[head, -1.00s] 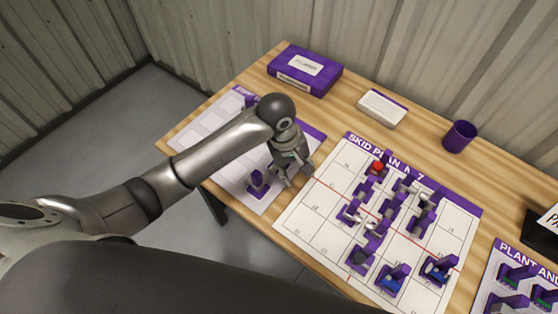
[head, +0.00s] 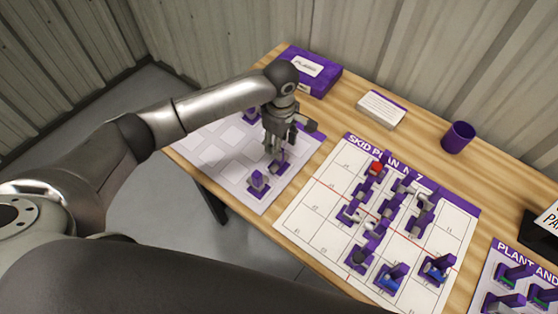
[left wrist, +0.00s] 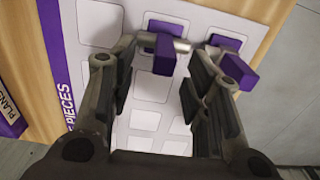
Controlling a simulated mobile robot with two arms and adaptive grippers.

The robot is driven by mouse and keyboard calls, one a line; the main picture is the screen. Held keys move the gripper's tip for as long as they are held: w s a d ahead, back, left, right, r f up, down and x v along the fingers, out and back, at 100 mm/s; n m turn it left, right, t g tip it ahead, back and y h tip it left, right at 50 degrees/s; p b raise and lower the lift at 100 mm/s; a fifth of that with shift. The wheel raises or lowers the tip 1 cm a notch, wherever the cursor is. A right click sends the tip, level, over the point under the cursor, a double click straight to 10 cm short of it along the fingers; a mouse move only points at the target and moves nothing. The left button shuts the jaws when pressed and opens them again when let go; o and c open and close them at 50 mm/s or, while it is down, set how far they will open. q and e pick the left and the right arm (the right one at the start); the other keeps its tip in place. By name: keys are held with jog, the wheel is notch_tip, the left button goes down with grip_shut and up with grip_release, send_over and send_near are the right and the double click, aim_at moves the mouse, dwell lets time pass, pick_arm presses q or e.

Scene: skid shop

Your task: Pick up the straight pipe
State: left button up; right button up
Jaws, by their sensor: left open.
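The straight pipe appears to be the short grey tube on a purple block (left wrist: 165,52); in the left wrist view it lies ahead, in the gap between my fingertips. In the head view this seems to be the piece (head: 280,166) just below my left gripper (head: 276,150). My left gripper also shows in the left wrist view (left wrist: 160,75), its two fingers apart and nothing held. A second purple piece (left wrist: 232,66) stands to the right, partly behind the right finger. It shows in the head view as the purple piece (head: 258,182). My right gripper is out of view.
The pieces sheet (head: 212,148) has mostly empty pale cells. The skid plan sheet (head: 310,212), to the right, holds several purple mounts with fittings. A purple box (head: 322,82), a white card block (head: 381,108) and a purple cup (head: 459,136) stand along the back.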

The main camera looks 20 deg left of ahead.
pick_arm(q)
notch_tip(320, 180, down, 5)
jog(key=shift+s+a+r+p, duration=0.1)
jog(key=shift+s+a+p, duration=0.05)
jog(key=shift+p, duration=0.4)
grip_shut()
